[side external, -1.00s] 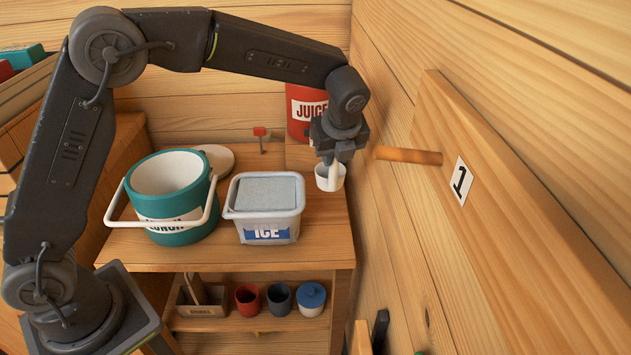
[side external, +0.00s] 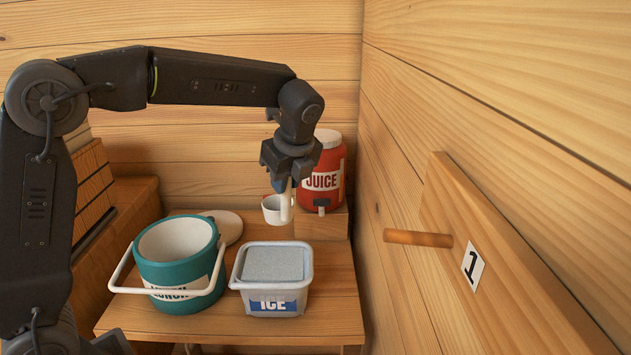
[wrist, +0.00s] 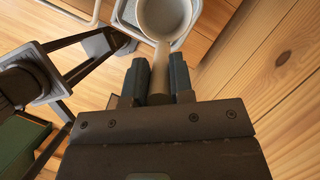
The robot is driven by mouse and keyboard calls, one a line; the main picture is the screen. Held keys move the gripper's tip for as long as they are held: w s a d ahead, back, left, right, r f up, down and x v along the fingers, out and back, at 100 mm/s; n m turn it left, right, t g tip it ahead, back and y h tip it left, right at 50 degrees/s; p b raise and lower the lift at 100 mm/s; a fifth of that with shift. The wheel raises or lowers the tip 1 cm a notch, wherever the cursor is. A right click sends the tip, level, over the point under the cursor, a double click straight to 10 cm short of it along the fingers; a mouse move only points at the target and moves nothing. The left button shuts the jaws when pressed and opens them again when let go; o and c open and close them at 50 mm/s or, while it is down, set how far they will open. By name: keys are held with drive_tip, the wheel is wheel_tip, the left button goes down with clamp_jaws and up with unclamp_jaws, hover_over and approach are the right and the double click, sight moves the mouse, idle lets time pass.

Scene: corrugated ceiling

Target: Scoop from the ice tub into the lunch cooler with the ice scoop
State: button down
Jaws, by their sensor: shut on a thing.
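The white ice scoop (side external: 271,212) hangs from my gripper (side external: 287,190), which is shut on its upright handle. In the wrist view my gripper (wrist: 160,75) grips the handle, and the scoop's round cup (wrist: 168,18) looks empty. The ice tub (side external: 270,301) is a pale square tub labelled ICE, with a flat grey, grainy surface inside.
A red juice jug (side external: 325,165) stands on a wooden block behind the scoop. A round white lid (side external: 226,227) lies behind the cooler. A wooden peg (side external: 418,238) sticks out from a board on the right. The table's front right is clear.

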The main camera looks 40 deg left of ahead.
sight(274, 212)
drive_tip(key=shift+n, duration=0.4)
drive_tip(key=f, duration=0.1)
drive_tip(key=a+f, duration=0.1)
drive_tip(key=s+f, duration=0.1)
drive_tip(key=f, duration=0.1)
drive_tip(key=shift+s+a, duration=0.1)
drive_tip(key=shift+a, duration=0.05)
wheel_tip(274, 212, down, 14)
idle(0.6)
idle(0.8)
wheel_tip(274, 212, up, 11)
idle(1.2)
drive_tip(key=shift+a, duration=0.1)
idle(0.5)
